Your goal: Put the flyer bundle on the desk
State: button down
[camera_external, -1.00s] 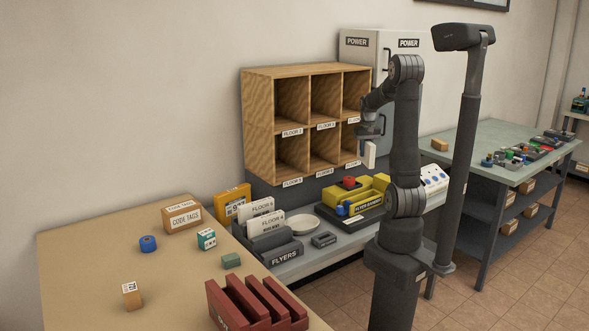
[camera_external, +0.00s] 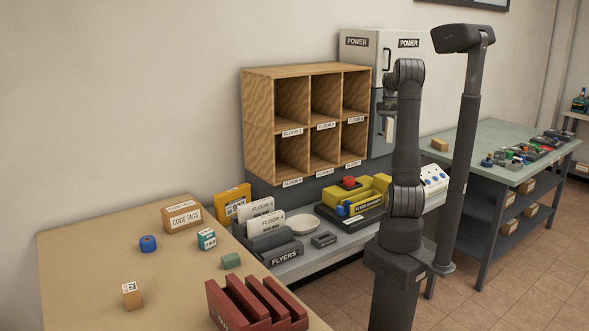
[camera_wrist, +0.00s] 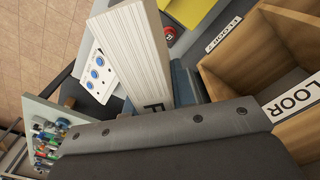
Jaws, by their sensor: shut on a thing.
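The white flyer bundle (camera_wrist: 132,48) is in my gripper (camera_external: 388,117), with part of a black letter on its end in the wrist view. In the external view a small part of the bundle (camera_external: 388,131) shows beside my arm, up in the air in front of the grey cabinet. My arm partly hides my gripper there. A tan-topped desk (camera_external: 90,255) stands at the left front. A green-topped table (camera_external: 478,140) stands at the right. No label shows which is the desk.
A wooden pigeonhole unit (camera_external: 258,110) with FLOOR labels is on the wall, close to my gripper in the wrist view. Below it, a grey bench holds a FLYERS holder (camera_external: 285,257) and a yellow machine (camera_external: 365,192). Dark red racks (camera_external: 250,310) and small boxes stand on the tan desk, with bare room between.

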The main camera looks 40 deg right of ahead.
jog(key=w+a+r+n, duration=0.1)
jog(key=a+r+n, duration=0.2)
jog(key=a+n, duration=0.65)
jog(key=w+a+r+n, duration=0.1)
jog(key=a+r+n, duration=0.25)
jog(key=a, duration=1.05)
jog(key=w+a+f+n, duration=0.1)
jog(key=a+f+n, duration=0.35)
jog(key=a, duration=0.75)
jog(key=a+f+n, duration=0.3)
jog(key=a+f, duration=0.3)
jog(key=a, duration=0.7)
jog(key=w+a+f+n, duration=0.1)
jog(key=a+f+n, duration=0.35)
jog(key=a, duration=0.75)
jog(key=s+a+n, duration=0.3)
jog(key=a+n, duration=0.2)
jog(key=a, duration=0.7)
jog(key=s+a+f+n, duration=0.1)
jog(key=s+a+n, duration=0.2)
jog(key=a+n, duration=0.3)
jog(key=s+a+n, duration=0.3)
jog(key=a+n, duration=0.3)
jog(key=a, duration=1.1)
jog(key=shift+a+f, duration=0.3)
jog(key=shift+a, duration=0.05)
